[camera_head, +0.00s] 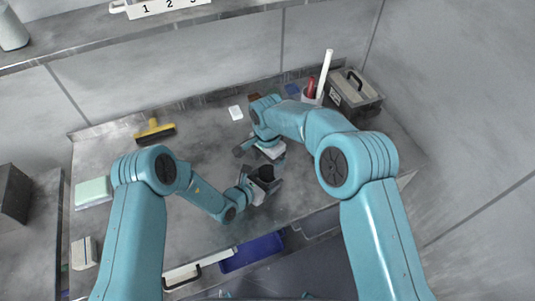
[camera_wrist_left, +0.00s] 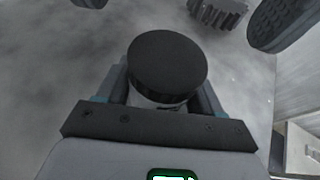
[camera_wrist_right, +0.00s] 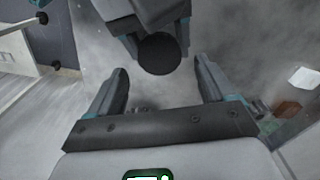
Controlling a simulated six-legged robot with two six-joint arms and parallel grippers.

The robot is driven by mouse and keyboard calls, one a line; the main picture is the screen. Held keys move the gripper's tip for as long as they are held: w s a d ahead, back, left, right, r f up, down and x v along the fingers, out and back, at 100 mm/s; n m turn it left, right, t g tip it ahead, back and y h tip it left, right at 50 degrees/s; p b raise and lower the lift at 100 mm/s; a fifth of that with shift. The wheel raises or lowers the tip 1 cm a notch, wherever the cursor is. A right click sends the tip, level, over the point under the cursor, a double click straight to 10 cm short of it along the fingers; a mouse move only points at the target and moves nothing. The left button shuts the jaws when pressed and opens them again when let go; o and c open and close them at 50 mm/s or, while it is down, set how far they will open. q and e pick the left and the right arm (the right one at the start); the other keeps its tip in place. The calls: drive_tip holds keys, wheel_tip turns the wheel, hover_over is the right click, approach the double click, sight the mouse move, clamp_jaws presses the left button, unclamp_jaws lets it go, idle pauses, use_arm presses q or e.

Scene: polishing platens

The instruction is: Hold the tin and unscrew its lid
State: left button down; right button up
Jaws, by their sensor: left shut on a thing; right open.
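The tin's round black lid (camera_wrist_left: 167,62) faces the camera in the left wrist view and hides most of the tin's body; a pale sliver shows below it. My left gripper (camera_wrist_left: 160,88) is shut on the tin, a finger on each side below the lid. In the head view my left gripper (camera_head: 262,182) holds the tin (camera_head: 266,173) near the bench's front. In the right wrist view the lid (camera_wrist_right: 160,53) lies just beyond my open right gripper (camera_wrist_right: 160,78), roughly centred between its fingers and apart from them. In the head view my right gripper (camera_head: 262,150) is just behind the tin.
A yellow-handled brush (camera_head: 155,130), a white card (camera_head: 235,112), a holder with red and white tools (camera_head: 312,97) and a grey toolbox (camera_head: 355,92) stand towards the back. A blue bin (camera_head: 252,252) is at the front edge.

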sight(267, 172)
drive_tip(key=shift+f, duration=2.2)
drive_tip(key=c, duration=1.1)
drive_tip(key=o, duration=1.2)
drive_tip(key=shift+r, duration=0.15)
